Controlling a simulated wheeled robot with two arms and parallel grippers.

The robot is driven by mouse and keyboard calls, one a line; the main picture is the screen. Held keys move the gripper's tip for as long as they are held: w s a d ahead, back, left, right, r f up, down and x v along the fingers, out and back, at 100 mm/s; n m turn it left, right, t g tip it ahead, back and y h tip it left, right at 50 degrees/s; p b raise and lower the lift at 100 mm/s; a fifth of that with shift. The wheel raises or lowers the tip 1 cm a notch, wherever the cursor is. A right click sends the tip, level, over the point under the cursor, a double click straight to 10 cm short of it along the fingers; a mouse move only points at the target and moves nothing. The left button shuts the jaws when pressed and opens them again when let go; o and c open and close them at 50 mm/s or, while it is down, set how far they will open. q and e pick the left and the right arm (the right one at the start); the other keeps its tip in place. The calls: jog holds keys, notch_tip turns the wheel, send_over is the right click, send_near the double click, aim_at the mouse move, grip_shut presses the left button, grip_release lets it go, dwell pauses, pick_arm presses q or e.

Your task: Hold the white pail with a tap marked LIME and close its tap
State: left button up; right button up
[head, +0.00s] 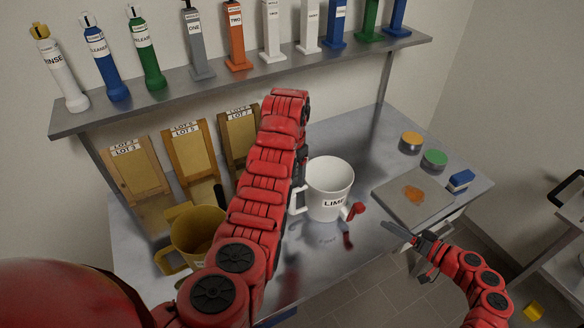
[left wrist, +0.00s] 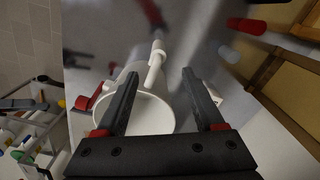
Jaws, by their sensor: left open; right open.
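The white pail marked LIME (head: 330,188) stands upright on the steel bench. Its red tap (head: 355,210) is low on its right front; whether it is open or closed is too small to tell. Its white handle (head: 297,203) is on the left. In the left wrist view the pail's round opening (left wrist: 150,115) shows under my left gripper (left wrist: 160,76), which is open. The handle (left wrist: 154,65) shows between and beyond its fingertips, not gripped. My left arm hides most of that gripper in the head view. My right gripper (head: 404,236) is open and empty, right of the tap.
A mustard pail (head: 198,232) stands left, partly behind my left arm. Boards marked LOT (head: 187,152) lean at the back under a shelf (head: 260,78) of bottles. A grey board with an orange patch (head: 400,212), two round tubs (head: 411,143) and a blue block (head: 460,180) are right.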

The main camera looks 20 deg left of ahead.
aim_at(292, 202)
pick_arm(q)
notch_tip(292, 202, down, 12)
jog(key=shift+d+f, duration=0.1)
jog(key=shift+f, duration=0.15)
dwell(0.4)
jog(key=shift+s, duration=0.1)
grip_shut()
dwell(0.5)
